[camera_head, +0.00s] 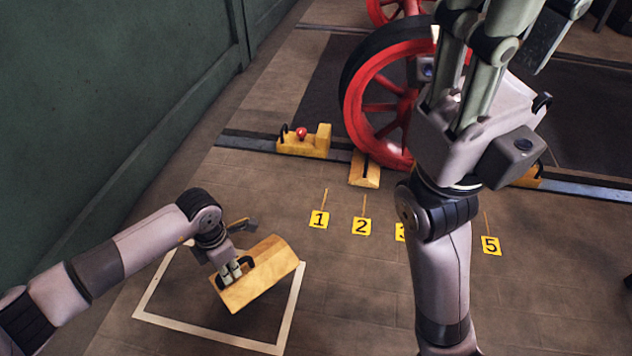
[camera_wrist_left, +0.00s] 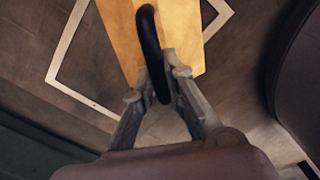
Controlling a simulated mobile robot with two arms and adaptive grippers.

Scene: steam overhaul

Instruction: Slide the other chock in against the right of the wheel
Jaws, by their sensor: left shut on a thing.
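The red spoked wheel (camera_head: 352,85) with a dark rim stands on the rail, its right part hidden behind my right arm. A wooden chock (camera_head: 260,278) with a black handle is in my left gripper (camera_head: 232,268), tilted, over the white floor outline. The left wrist view shows the fingers (camera_wrist_left: 160,88) shut around the black handle of the chock (camera_wrist_left: 185,45). Another wooden piece with a dark handle (camera_head: 364,172) sits at the wheel's lower left. My right gripper (camera_head: 488,40) points up in front of the wheel, its fingertips not clearly shown.
A yellow block with a red knob (camera_head: 303,141) sits on the rail (camera_head: 245,143) left of the wheel. A yellow piece (camera_head: 530,178) shows partly behind my right arm. Numbered yellow floor markers, such as 2 (camera_head: 361,227) and 5 (camera_head: 490,245), line the floor. A green wall bounds the left.

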